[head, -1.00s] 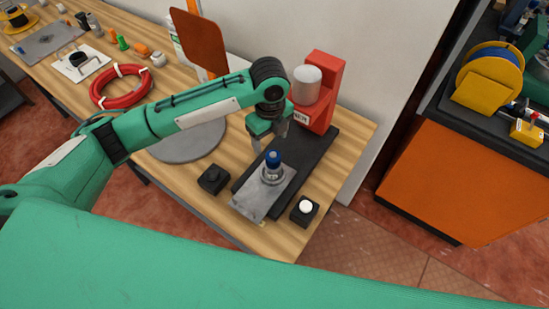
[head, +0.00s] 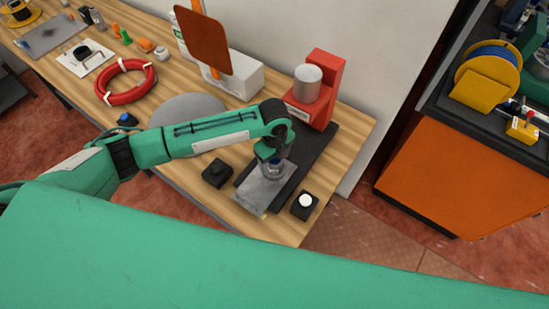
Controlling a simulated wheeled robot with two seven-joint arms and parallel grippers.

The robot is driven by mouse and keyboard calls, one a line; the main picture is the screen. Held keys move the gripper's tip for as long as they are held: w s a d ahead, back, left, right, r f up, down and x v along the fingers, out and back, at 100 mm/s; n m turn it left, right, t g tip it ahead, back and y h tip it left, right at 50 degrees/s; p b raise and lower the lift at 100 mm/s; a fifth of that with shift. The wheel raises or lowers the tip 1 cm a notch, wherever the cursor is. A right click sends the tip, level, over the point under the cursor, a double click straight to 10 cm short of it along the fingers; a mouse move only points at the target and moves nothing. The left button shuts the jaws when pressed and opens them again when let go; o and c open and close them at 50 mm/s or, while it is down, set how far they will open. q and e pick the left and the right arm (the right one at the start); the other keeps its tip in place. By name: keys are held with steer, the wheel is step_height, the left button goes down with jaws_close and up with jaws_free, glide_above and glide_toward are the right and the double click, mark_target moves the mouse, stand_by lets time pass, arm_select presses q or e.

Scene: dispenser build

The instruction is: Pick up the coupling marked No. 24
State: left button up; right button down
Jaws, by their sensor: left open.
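A small metal fitting with a blue top (head: 272,171) stands on a grey metal plate (head: 256,196) at the near end of a black base. It may be the coupling; I cannot read a No. 24 mark on it. My left gripper (head: 273,162) is right over it, pointing down, open, with its fingers at the upper part of the fitting. The gripper hides most of the blue top. I cannot tell whether the fingers touch it. My right gripper is not in view.
A red stand with a grey cylinder (head: 308,82) rises behind the plate. A black block (head: 217,173) stands left of the plate and a white-buttoned box (head: 305,205) right of it.

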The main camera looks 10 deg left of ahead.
arm_select(q)
jaws_close()
